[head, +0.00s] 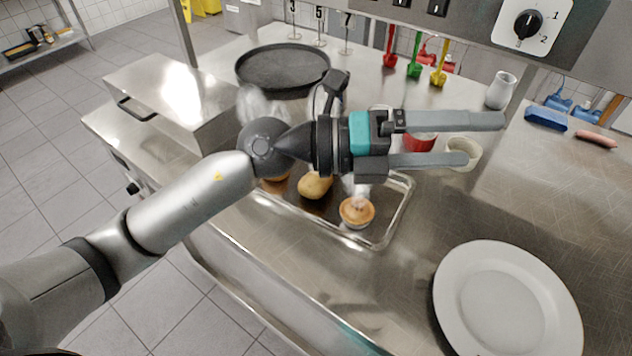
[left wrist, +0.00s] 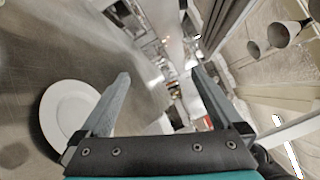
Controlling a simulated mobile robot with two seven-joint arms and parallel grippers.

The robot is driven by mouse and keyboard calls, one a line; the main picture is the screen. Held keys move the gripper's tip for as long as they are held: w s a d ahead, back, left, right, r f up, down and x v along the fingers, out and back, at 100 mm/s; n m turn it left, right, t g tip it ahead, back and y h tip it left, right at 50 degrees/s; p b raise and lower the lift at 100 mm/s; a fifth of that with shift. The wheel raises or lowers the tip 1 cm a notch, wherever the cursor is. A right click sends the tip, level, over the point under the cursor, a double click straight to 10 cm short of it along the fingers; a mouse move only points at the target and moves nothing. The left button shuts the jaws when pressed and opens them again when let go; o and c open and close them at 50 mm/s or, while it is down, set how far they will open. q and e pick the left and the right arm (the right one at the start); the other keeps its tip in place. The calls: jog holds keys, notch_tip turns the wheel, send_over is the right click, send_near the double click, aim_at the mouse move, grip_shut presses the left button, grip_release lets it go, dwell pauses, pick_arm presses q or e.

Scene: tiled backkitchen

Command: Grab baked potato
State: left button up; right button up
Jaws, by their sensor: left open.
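The baked potato (head: 314,186), a yellow-brown lump, lies on a shallow metal tray (head: 385,232) on the steel counter. My arm and wrist pass above it in the head view and hide part of the tray. A small pie-like item (head: 357,213) with steam sits beside it, and another brown item shows partly behind the wrist. My left gripper (head: 484,140) is open and empty, pointing right, above the counter and beyond the tray's right side. Its two fingers also show apart in the left wrist view (left wrist: 160,76). I cannot make out the potato there.
A white plate (head: 508,302) lies on the counter at the front right and also shows in the left wrist view (left wrist: 66,116). A red cup (head: 420,143) and pale bowl (head: 462,156) stand near the fingers. A black round pan (head: 283,66) is behind. A steel box (head: 180,95) stands left.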

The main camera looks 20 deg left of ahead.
pick_arm(q)
notch_tip(320, 180, down, 8)
jog(key=w+a+m+g+y, duration=0.2)
jog(key=a+m+y, duration=0.1)
jog(key=y, duration=0.3)
jog(key=n+t+y, duration=0.1)
jog(key=t+y, duration=0.1)
jog(key=y, duration=0.9)
send_near(313, 178)
jog(key=x, duration=0.5)
jog(key=shift+w+f, duration=0.25)
jog(key=shift+b+x, duration=0.3)
jog(key=shift+x, duration=2.45)
jog(key=shift+s, duration=0.15)
jog(key=c, duration=1.3)
